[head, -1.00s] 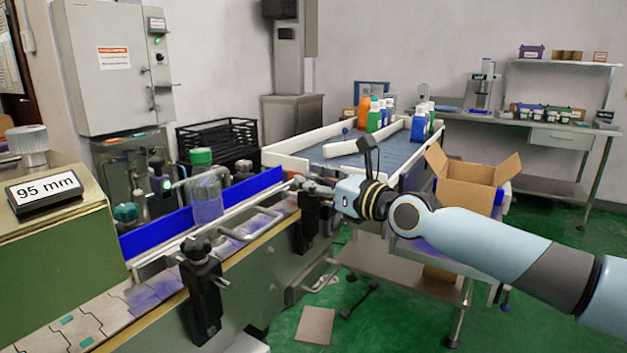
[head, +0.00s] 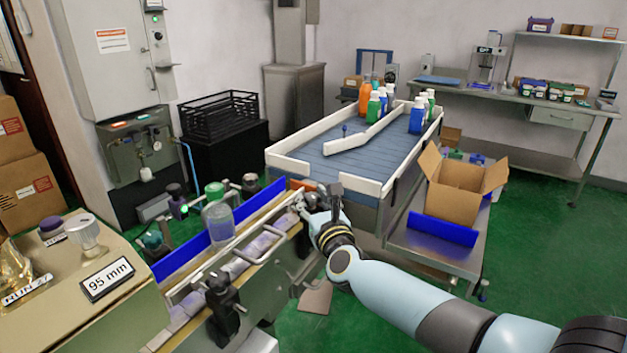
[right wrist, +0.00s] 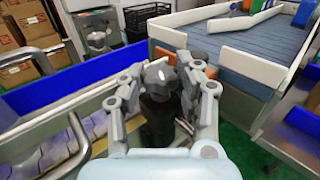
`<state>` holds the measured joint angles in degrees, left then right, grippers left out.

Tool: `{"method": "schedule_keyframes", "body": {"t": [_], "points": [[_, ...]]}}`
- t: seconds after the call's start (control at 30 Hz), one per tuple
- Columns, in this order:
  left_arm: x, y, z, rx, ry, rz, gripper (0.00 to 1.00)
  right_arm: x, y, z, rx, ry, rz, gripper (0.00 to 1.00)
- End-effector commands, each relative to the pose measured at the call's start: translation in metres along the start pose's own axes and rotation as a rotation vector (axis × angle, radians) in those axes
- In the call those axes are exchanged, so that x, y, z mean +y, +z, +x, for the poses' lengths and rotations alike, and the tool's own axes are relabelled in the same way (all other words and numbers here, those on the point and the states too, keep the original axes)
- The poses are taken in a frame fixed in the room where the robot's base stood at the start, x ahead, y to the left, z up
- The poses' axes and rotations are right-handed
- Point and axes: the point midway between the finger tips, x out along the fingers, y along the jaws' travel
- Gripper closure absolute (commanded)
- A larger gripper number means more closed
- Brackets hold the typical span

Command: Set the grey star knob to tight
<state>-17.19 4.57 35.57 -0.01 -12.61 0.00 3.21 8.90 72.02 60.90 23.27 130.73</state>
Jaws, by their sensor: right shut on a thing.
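My right gripper (head: 308,198) is at the far end of the conveyor's guide rail, at the right-hand side. In the right wrist view its two fingers (right wrist: 160,82) close on both sides of a dark grey star knob (right wrist: 158,74), which sits on top of a black clamp post (right wrist: 158,118). In the head view the gripper mostly hides this knob. A second dark star knob (head: 218,283) stands on a nearer black clamp, apart from the gripper. No tight marking can be read. My left gripper is not in view.
A clear bottle with a green cap (head: 218,216) stands on the conveyor between a blue rail (head: 250,212) and the metal guide rail. A white-walled blue table (head: 350,157) lies just beyond the gripper. An open carton (head: 462,188) stands to the right.

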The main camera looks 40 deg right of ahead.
Motion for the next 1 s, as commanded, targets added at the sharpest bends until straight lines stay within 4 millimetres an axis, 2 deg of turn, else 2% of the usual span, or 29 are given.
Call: {"method": "schedule_keyframes", "body": {"t": [0.03,0.17,0.5,1.0], "points": [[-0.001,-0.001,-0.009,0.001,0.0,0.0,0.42,0.003,0.007,0.002,-0.005,-0.046,0.006,0.99],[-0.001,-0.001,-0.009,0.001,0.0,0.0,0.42,0.003,0.004,0.002,-0.007,-0.16,0.004,0.99],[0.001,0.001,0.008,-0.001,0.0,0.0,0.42,0.004,0.0,0.002,-0.007,-0.38,0.001,0.99],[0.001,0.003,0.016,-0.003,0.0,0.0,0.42,0.004,0.001,0.001,-0.002,-0.473,-0.002,0.99]]}}
